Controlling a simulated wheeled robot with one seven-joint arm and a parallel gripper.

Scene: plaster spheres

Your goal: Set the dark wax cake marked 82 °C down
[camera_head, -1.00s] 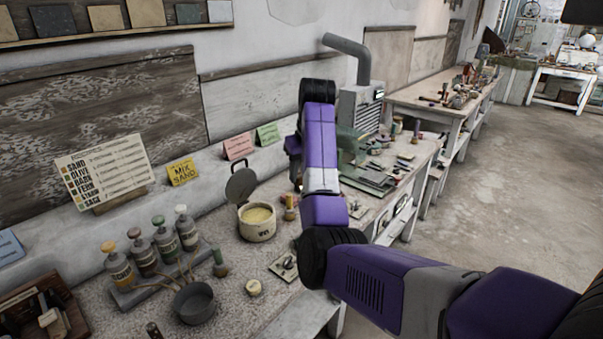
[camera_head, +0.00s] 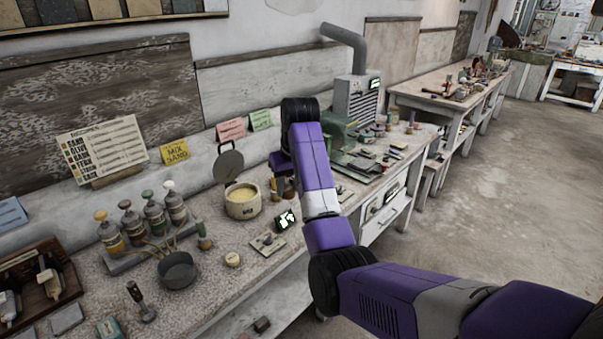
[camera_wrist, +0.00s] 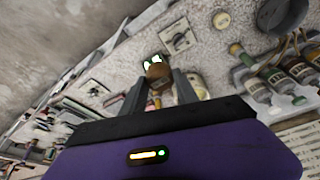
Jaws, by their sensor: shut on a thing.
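A brown, rounded piece (camera_wrist: 157,72), which I take to be the dark wax cake, is between the two fingers of my gripper (camera_wrist: 159,77) in the wrist view. The fingers are closed on it; no 82 °C marking is legible. In the head view my gripper (camera_head: 282,176) is over the near bench, just right of the cream pot (camera_head: 243,207). The pot's lid is raised and pale yellow stuff fills it. The arm partly covers the fingertips there, and I cannot tell whether the cake touches the bench.
A small dark display with green-white signs (camera_head: 286,220) and a metal plate with a knob (camera_head: 268,243) are close by. A pale yellow cake (camera_head: 232,259), a grey pan (camera_head: 177,270) and several bottles (camera_head: 153,212) are left. Bare speckled bench (camera_head: 222,285) lies in front.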

